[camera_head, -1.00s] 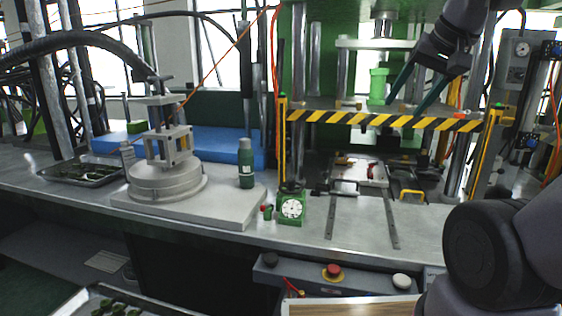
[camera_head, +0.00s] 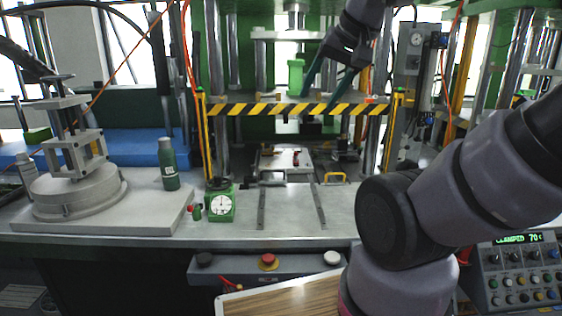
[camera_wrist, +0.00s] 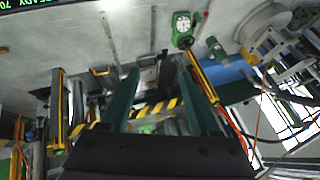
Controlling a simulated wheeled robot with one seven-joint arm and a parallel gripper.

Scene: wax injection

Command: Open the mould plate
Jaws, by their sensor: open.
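The mould plate appears to be the pale metal plate with small red parts (camera_head: 273,161) lying low inside the press, behind the two dark rails on the bench. In the wrist view that area is small, dark and partly unclear. My gripper (camera_head: 318,97) is open and empty, with two long dark green fingers pointing down. It is at the height of the striped bar, above and apart from the plate. In the wrist view the fingers (camera_wrist: 163,62) are spread wide with nothing between them.
A yellow-black striped bar (camera_head: 240,109) crosses the press front. A yellow handle (camera_head: 335,175) stands right of the plate. A green dial gauge (camera_head: 220,206) and green bottle (camera_head: 168,165) stand left. A control panel (camera_head: 515,275) is at right.

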